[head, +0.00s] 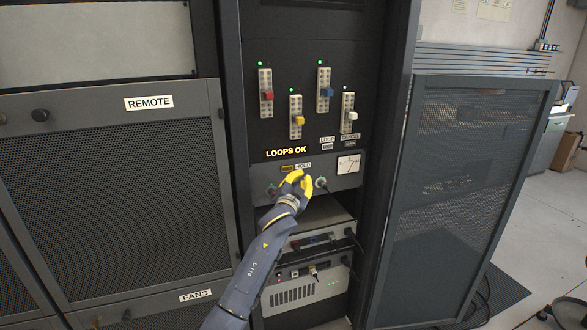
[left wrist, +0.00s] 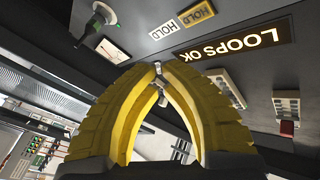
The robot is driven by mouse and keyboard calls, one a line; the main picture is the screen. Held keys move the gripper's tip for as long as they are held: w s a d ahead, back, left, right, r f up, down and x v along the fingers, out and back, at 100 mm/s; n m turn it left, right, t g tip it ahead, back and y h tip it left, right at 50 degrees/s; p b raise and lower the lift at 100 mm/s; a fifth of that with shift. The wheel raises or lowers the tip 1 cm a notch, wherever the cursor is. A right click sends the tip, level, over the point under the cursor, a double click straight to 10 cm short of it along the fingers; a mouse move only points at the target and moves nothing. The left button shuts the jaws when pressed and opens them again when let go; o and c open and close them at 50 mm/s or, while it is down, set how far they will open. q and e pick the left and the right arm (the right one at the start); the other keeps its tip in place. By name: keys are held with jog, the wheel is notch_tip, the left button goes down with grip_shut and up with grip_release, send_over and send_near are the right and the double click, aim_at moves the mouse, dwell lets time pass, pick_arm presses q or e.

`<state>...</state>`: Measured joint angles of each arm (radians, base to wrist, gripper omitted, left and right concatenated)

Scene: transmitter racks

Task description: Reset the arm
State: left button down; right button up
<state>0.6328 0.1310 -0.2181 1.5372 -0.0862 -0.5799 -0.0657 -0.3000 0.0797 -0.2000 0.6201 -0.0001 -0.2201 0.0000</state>
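My left gripper (head: 297,182) is in front of the rack's lower panel, just below the HOLD label (head: 303,165) and the amber-lit indicator (head: 287,169). Nothing is seen held. The HOLD label (left wrist: 164,28) and the lit HOLD indicator (left wrist: 197,14) are beyond the fingertips. Whether the fingers touch the panel cannot be told. My right gripper is in neither view.
Red (head: 267,96), yellow (head: 297,117), blue (head: 326,92) and white (head: 351,115) slider handles sit above the lit LOOPS OK sign (head: 283,152). A meter (head: 348,165) and a round knob (head: 320,183) are right of the gripper. A mesh door (head: 450,190) stands at right.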

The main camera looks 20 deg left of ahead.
pick_arm(q)
notch_tip(320, 180, down, 30)
jog(key=s+a+f+n+g, duration=0.1)
jog(key=s+n+g, duration=0.1)
jog(key=s+g, duration=0.15)
jog(key=s+a+f+g, duration=0.1)
jog(key=s+f+g, duration=0.1)
jog(key=s+f, duration=0.5)
jog(key=s+f+n+g, duration=0.15)
jog(key=s+f, duration=0.25)
jog(key=f, duration=0.7)
jog(key=s+a+f+m+g, duration=0.1)
jog(key=s+f+g, duration=0.1)
jog(key=s+f, duration=0.45)
jog(key=s+f+g, duration=0.2)
jog(key=s+f, duration=0.7)
jog(key=s, duration=0.4)
jog(key=s+a+f+n+g, duration=0.1)
jog(key=s+f+g, duration=0.1)
jog(key=s+f, duration=0.9)
jog(key=s+f+g, duration=0.2)
jog(key=s+f, duration=0.4)
jog(key=s, duration=1)
jog(key=s+f+g, duration=0.2)
jog(key=s, duration=1.6)
jog(key=shift+s+f+g, duration=0.15)
jog(key=shift+s+g, duration=0.15)
jog(key=shift+s, duration=0.1)
